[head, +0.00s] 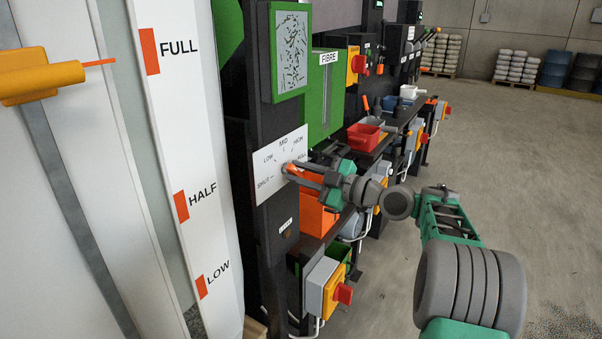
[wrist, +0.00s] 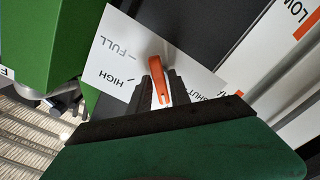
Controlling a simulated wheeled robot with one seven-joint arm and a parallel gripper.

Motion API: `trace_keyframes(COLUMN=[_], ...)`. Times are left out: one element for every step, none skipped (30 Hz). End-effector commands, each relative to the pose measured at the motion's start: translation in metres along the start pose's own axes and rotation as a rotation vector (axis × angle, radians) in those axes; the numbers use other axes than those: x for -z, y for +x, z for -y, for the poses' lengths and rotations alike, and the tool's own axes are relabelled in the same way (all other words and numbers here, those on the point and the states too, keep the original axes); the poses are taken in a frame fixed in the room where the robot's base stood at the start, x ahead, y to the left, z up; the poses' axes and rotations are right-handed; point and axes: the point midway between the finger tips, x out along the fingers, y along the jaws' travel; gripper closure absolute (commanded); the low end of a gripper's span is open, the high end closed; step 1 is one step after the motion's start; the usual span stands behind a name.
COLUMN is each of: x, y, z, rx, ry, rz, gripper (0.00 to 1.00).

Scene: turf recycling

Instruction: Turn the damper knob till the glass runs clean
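The orange damper knob (head: 290,168) is on a white dial plate (head: 268,187) marked SHUT, LOW, MID, HIGH and FULL. My gripper (head: 302,176) is at the plate, with one finger on each side of the knob. The wrist view shows the knob (wrist: 158,75) between the dark fingers (wrist: 161,92), with white showing beside its near end. I cannot tell whether both fingers press on it. The knob's exact setting is unclear because the fingers cover part of the plate. The green-framed glass (head: 291,50) above the plate shows many dark flecks.
A white gauge board (head: 172,130) marked FULL, HALF and LOW stands at left, with an orange pointer (head: 100,62) near FULL. A green FIBRE unit (head: 325,95), red bin (head: 363,136) and orange bin (head: 318,215) are close to my arm. Open floor (head: 510,160) lies right.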

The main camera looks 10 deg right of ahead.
Motion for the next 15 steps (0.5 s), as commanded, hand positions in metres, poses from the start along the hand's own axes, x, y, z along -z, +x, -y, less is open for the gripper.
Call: trace_keyframes(x=[-0.0004, -0.0005, -0.0007, -0.0008, -0.0009, -0.0010, -0.0011, -0.0012, -0.0013, -0.0014, -0.0015, -0.0015, -0.0016, -0.0017, -0.0019], y=[-0.0003, -0.0004, -0.0006, -0.0007, -0.0008, -0.0010, -0.0011, -0.0012, -0.0013, -0.0014, -0.0015, -0.0016, -0.0016, -0.0017, -0.0018], z=[0.0005, 0.0005, 0.0004, 0.0004, 0.0003, 0.0003, 0.0002, 0.0002, 0.0002, 0.0001, 0.0001, 0.0001, 0.0001, 0.0001, 0.0001], rx=[0.001, 0.001, 0.001, 0.001, 0.001, 0.000, 0.000, 0.000, 0.000, 0.000, 0.000, 0.000, 0.000, 0.000, 0.000], ry=[0.001, 0.001, 0.001, 0.001, 0.002, 0.002, 0.002, 0.002, 0.002, 0.002, 0.002, 0.002, 0.003, 0.003, 0.005], rz=[0.000, 0.000, 0.001, 0.001, 0.001, 0.001, 0.001, 0.002, 0.002, 0.002, 0.002, 0.002, 0.002, 0.003, 0.003], gripper=[0.89, 0.91, 0.95, 0.97, 1.00, 1.00, 1.00, 1.00, 1.00, 1.00, 1.00, 1.00, 1.00, 1.00, 1.00])
